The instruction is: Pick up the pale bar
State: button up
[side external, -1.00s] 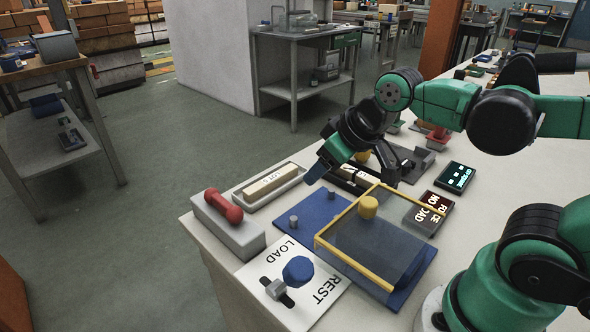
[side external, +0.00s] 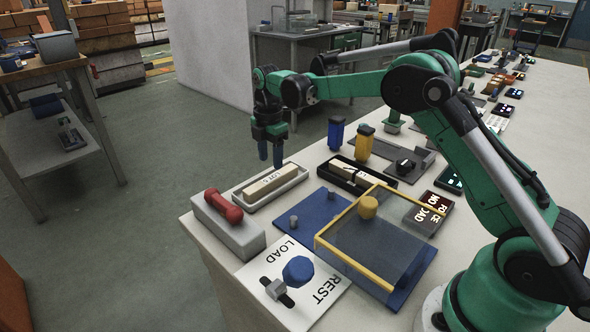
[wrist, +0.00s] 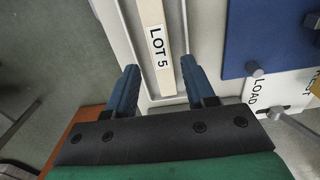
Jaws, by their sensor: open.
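The pale bar (side external: 263,186) lies in a light grey tray (side external: 291,184) near the table's left edge in the side view. In the wrist view the bar (wrist: 176,92) carries a "LOT 5" label and runs up the picture between the fingers. In the wrist view my gripper (wrist: 160,85) is open, with one blue finger on each side of the bar. I see no contact between the fingers and the bar.
A grey block with a red handle (side external: 224,205) stands in front of the tray. A black tray (side external: 350,187) with another light piece lies to the right. A blue plate (side external: 318,207) with pegs and a yellow-framed clear cover (side external: 372,240) is nearby. Blue (side external: 336,133) and yellow (side external: 364,143) holders stand behind.

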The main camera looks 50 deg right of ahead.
aim_at(272, 177)
notch_tip(272, 177, down, 6)
jog(key=shift+r, duration=0.1)
dwell(0.4)
grip_shut()
